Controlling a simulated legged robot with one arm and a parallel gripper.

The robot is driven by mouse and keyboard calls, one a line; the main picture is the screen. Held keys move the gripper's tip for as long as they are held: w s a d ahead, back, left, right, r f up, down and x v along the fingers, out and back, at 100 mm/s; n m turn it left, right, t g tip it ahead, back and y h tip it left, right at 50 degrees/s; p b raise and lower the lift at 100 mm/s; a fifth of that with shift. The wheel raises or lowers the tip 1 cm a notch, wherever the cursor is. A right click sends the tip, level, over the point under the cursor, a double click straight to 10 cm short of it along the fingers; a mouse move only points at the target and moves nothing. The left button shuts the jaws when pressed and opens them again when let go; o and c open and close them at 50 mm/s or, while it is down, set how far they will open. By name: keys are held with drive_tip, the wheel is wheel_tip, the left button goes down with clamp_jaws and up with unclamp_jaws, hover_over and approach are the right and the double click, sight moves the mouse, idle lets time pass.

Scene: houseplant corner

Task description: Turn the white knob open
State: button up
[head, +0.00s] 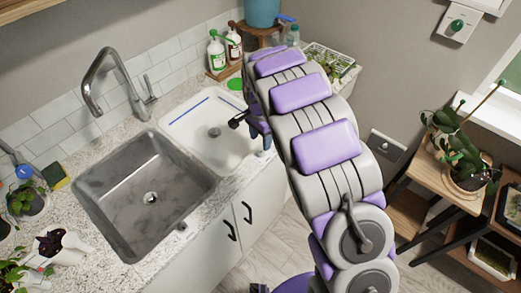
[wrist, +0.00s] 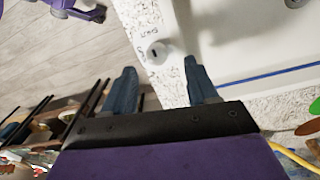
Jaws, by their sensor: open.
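The gap in depth between the fingertips and the knob cannot be told. In the head view my arm reaches down over the right side of the white basin (head: 190,137), and it mostly hides my gripper and the counter edge there.
A steel sink (head: 130,195) with a tall tap (head: 105,75) lies left of the basin. Bottles (head: 217,52) stand behind it. A planter (head: 325,62) is behind my arm. A wooden shelf with plants (head: 450,172) stands right. Open floor (head: 275,245) lies before the cabinets.

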sight(261, 150)
drive_tip(key=f, duration=0.2)
drive_tip(key=d+f, duration=0.1)
drive_tip(key=f, duration=0.2)
drive_tip(key=shift+s+b, duration=0.1)
drive_tip(key=shift+b, duration=0.3)
drive_tip(key=shift+a+f, duration=0.1)
drive_tip(key=shift+f, duration=0.15)
drive_tip(key=shift+a, duration=0.1)
drive_tip(key=shift+a, duration=0.1)
drive_tip(key=shift+c, duration=0.2)
drive_tip(key=c, duration=1)
drive_tip(key=shift+r, duration=0.1)
